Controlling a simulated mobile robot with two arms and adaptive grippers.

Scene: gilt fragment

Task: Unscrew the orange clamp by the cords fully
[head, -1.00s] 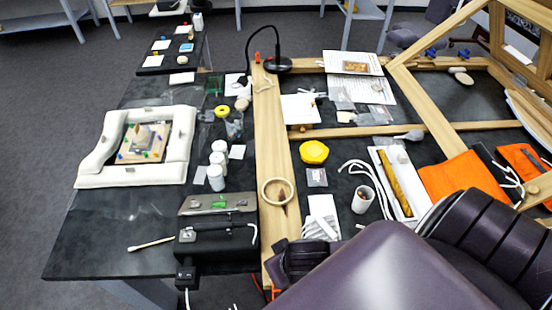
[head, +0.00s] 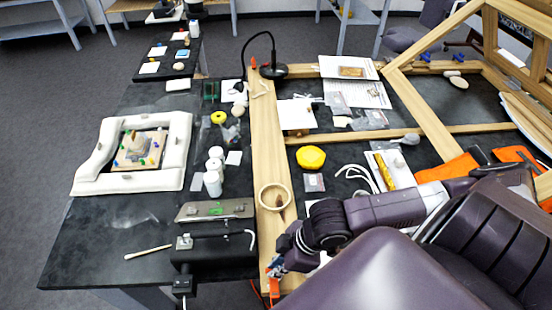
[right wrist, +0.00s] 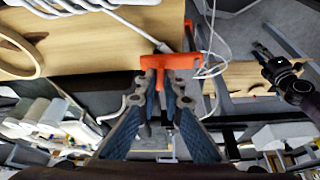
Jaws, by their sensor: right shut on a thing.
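The orange clamp (right wrist: 168,62) sits at the edge of the wooden beam (right wrist: 100,78) in the right wrist view, close to thin white cords (right wrist: 207,62). My right gripper (right wrist: 158,98) is shut on the clamp's lower part, with a finger on each side of it. In the head view my right gripper (head: 275,268) is at the near end of the beam and hides most of the clamp. A dark arm end at the right of the right wrist view looks like my left gripper (right wrist: 265,58); its finger state is unclear. It is apart from the clamp.
A black box (head: 213,252) stands on the dark table left of the beam end. A wooden ring (head: 274,197) lies on the beam. White bottles (head: 213,175) stand farther left. A yellow piece (head: 311,157) lies right of the beam. Orange cords hang near the beam end.

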